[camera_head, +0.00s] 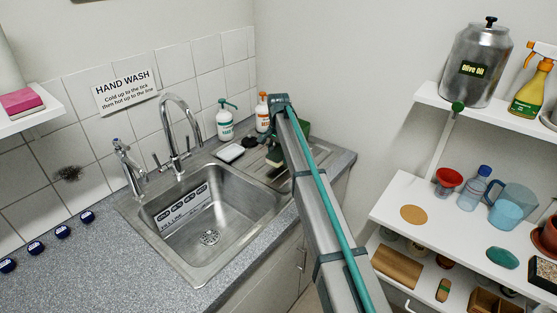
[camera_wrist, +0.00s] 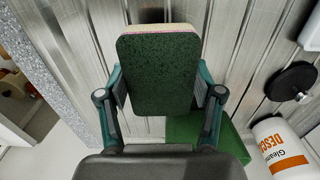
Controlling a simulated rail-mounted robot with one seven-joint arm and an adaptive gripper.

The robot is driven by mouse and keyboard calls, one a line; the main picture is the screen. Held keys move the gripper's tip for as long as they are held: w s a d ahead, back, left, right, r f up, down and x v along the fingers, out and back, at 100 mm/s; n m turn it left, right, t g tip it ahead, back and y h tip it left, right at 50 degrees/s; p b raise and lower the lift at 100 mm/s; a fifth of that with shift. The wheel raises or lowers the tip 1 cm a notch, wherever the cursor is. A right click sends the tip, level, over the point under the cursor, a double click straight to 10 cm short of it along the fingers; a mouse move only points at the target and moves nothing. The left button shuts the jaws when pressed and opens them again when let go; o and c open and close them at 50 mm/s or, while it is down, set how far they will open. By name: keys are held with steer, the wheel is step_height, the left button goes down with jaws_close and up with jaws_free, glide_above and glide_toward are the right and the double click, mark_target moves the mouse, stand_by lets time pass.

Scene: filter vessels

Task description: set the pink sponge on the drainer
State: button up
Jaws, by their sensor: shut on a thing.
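My gripper (camera_wrist: 160,94) is shut on a sponge (camera_wrist: 158,75), its fingers at the sponge's two sides. The sponge shows a dark green face and a pale top edge with a thin pinkish line; its far side is hidden. The ribbed steel drainer (camera_wrist: 60,45) lies behind it. I cannot tell whether the sponge touches the drainer. In the head view my gripper (camera_head: 274,152) is over the drainer (camera_head: 255,168), right of the sink, and the held sponge is not clear. A pink block (camera_head: 20,101) lies on the left wall shelf.
A second green block (camera_wrist: 195,132) is close by the held sponge. A dark round object (camera_wrist: 291,81) and a white bottle with an orange label (camera_wrist: 284,150) are to its right. In the head view a green-topped pump bottle (camera_head: 225,122) and a white dish (camera_head: 229,153) stand near the drainer.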

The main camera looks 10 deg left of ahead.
mark_target(279, 154)
steer(key=shift+f, duration=1.55)
steer(key=shift+f, duration=0.1)
steer(key=o, duration=1.1)
step_height(279, 154, up, 12)
steer(key=shift+r+b, duration=0.15)
steer(key=shift+b, duration=0.95)
